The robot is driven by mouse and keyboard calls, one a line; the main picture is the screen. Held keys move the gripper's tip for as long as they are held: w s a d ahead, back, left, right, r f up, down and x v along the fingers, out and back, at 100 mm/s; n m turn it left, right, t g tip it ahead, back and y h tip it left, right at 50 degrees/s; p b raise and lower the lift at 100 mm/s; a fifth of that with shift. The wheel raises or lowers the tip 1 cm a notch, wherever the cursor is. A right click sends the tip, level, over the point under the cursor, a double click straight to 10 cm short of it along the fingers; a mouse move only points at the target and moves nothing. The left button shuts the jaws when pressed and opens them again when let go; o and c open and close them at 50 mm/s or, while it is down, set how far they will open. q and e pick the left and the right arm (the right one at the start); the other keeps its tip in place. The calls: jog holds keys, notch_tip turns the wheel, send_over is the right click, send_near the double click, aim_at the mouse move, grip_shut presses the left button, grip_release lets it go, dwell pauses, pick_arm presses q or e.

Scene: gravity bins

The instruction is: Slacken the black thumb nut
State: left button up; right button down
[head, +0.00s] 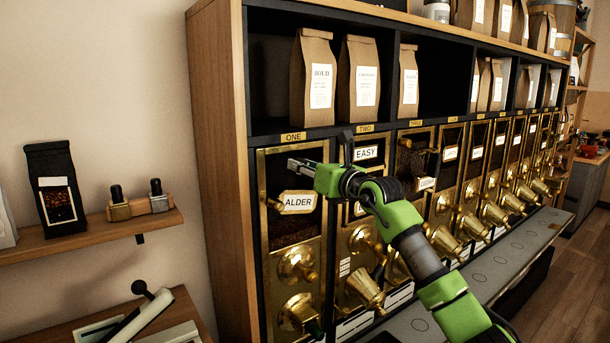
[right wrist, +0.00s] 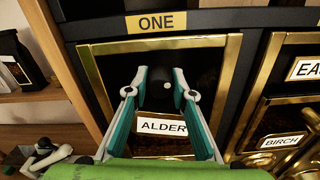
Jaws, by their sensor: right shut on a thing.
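My right gripper (head: 298,164) is at the upper front of the bin labelled ONE, above its ALDER name plate (head: 298,202). In the head view the fingers hide the nut. The ALDER plate also shows just below the fingertips in the right wrist view (right wrist: 163,127). My left gripper is not in view.
A row of brass-framed bins runs to the right, with brass spouts (head: 297,265) below. Paper bags (head: 314,85) stand on the shelf above. A wooden side shelf (head: 90,240) at left holds a black bag (head: 55,190).

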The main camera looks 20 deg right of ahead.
jog(key=shift+n, duration=0.6)
jog(key=n+b, duration=0.1)
jog(key=n, duration=0.2)
jog(key=shift+d+n, duration=0.1)
jog(key=shift+n, duration=0.2)
jog(key=n+b, duration=0.1)
jog(key=n, duration=0.4)
jog(key=shift+r, duration=0.1)
jog(key=c, duration=2.1)
grip_release()
jog(key=shift+o, duration=1)
jog(key=shift+w, duration=0.1)
